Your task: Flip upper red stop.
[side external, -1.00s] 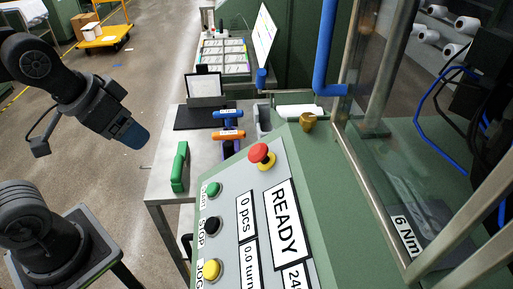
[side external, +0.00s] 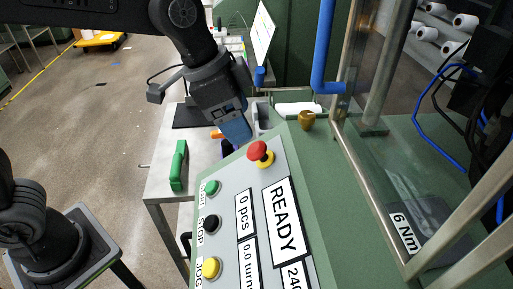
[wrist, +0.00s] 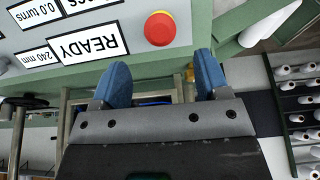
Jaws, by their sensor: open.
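A red mushroom button (side external: 259,151) on a yellow collar sits at the upper end of the grey control panel (side external: 228,178). It also shows in the wrist view (wrist: 160,28), at top centre. It is the only red stop I can make out. My gripper (side external: 238,136), with blue fingers, is just left of and behind the button in the side view. In the wrist view my gripper (wrist: 162,76) has its fingers spread with nothing between them, and the button appears beyond the gap. The gripper looks apart from the button.
Green, black and yellow buttons (side external: 211,223) line the panel's left edge, beside a READY label (side external: 283,220). A green-handled tool (side external: 179,165) lies on the side table (side external: 160,180). A brass knob (side external: 307,121), blue pipe (side external: 323,50) and metal frame (side external: 375,190) stand right.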

